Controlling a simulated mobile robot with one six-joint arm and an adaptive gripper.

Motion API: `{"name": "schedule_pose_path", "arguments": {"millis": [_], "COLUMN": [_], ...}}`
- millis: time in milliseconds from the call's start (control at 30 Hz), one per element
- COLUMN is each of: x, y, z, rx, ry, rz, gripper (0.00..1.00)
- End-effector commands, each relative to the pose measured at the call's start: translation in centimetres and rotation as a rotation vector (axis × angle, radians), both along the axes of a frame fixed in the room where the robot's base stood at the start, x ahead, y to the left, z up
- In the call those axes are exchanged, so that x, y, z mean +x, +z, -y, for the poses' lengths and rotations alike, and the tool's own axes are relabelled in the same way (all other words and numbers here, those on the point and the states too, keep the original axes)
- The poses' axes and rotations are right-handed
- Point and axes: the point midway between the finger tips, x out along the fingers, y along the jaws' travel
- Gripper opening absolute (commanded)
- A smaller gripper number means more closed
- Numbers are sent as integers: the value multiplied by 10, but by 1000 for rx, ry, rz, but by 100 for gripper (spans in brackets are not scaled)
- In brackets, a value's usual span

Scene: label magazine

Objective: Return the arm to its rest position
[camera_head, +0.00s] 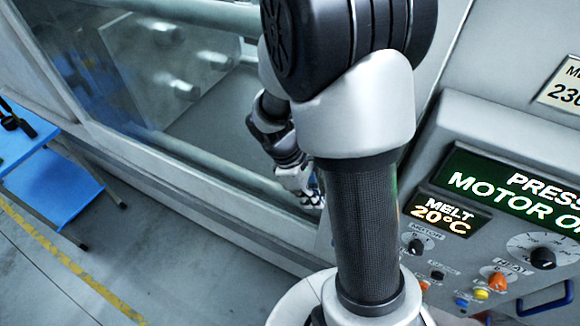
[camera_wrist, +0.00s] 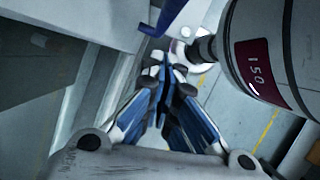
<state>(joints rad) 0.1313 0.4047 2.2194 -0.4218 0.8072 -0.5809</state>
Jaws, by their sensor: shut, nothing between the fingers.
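My arm runs down the middle of the head view, with its wrist bent in beside the machine's window. My gripper (camera_head: 308,192) is small there and partly hidden behind my own arm link. In the wrist view my gripper (camera_wrist: 168,70) shows blue and grey fingers drawn together at the tips, with nothing held between them. The fingers point toward a pale rounded part and a dark neck joined to a grey cylinder (camera_wrist: 245,30) with a red display reading 150, apparently upside down or turned. Whether the fingertips touch anything there I cannot tell.
The machine's control panel (camera_head: 470,240) stands at right, with a green display (camera_head: 515,195), a MELT 20°C display (camera_head: 440,212) and knobs. A large window (camera_head: 180,80) is behind my arm. A blue table (camera_head: 55,185) is at left. Floor with a yellow line (camera_head: 75,265) is clear.

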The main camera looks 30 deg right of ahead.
Motion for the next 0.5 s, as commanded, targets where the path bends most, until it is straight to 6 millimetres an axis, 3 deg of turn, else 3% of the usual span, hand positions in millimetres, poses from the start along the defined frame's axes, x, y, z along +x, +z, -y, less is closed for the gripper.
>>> {"name": "schedule_pose_path", "arguments": {"millis": [33, 200, 500], "x": [7, 16, 26], "y": [17, 53, 87], "z": [-3, -14, -23], "rx": [-3, -1, 0], "ry": [1, 1, 0], "rz": [13, 12, 9], "gripper": [0, 0, 0]}}
